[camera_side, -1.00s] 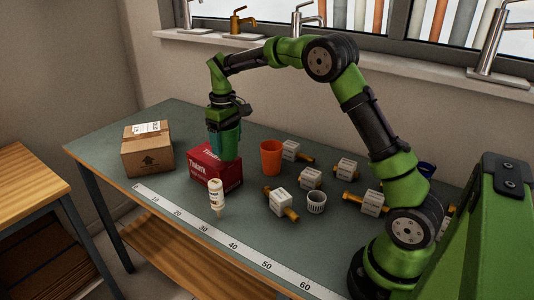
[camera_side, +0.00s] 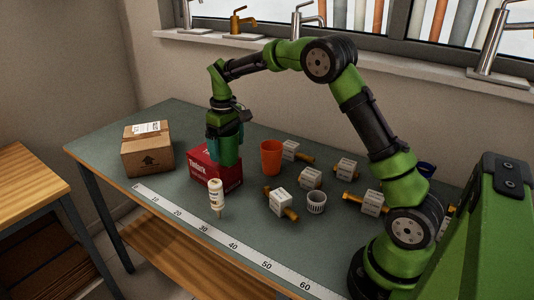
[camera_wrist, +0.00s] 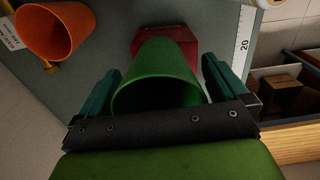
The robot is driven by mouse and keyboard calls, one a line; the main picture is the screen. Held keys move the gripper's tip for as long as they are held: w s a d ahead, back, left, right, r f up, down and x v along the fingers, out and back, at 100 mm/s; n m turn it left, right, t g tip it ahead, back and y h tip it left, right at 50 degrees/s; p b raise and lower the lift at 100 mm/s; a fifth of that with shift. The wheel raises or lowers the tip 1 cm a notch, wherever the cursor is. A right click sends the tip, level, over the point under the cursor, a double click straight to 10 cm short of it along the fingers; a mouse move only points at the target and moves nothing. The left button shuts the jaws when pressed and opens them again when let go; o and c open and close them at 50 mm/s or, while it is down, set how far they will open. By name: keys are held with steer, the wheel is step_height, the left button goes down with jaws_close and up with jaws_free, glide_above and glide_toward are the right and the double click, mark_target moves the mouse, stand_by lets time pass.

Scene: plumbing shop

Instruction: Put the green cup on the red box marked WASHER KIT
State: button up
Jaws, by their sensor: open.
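The green cup (camera_wrist: 155,75) stands between the two fingers of my gripper (camera_wrist: 161,85) in the wrist view, its wide mouth toward the camera. Thin gaps show between the cup and the fingers, so the gripper is open around it. In the side view the gripper (camera_side: 223,148) points down at the red box (camera_side: 203,174), and the cup (camera_side: 229,155) is largely covered by the fingers. The cup appears to be on the box top toward its right end; its base contact is not clear. The red box also shows beyond the cup in the wrist view (camera_wrist: 178,35).
A white bottle (camera_side: 216,195) stands close in front of the red box. A cardboard box (camera_side: 147,153) stands left.

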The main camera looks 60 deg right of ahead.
step_height(320, 180, up, 12)
steer(key=f, duration=0.1)
steer(key=s+a+r+t, duration=0.2)
steer(key=s+a+r, duration=0.1)
steer(key=s+r, duration=0.25)
steer(key=s+a+f+m+t, duration=0.1)
steer(key=s+a, duration=0.1)
steer(key=s, duration=0.5)
steer(key=s+a+f+m+t+y, duration=0.1)
steer(key=s+a+f+t, duration=0.1)
steer(key=s, duration=0.5)
steer(key=s+a+f+m+t+y, duration=0.1)
steer(key=s+a+f+m+t, duration=0.1)
steer(key=s+a, duration=0.2)
steer(key=s, duration=0.3)
steer(key=shift+a, duration=0.15)
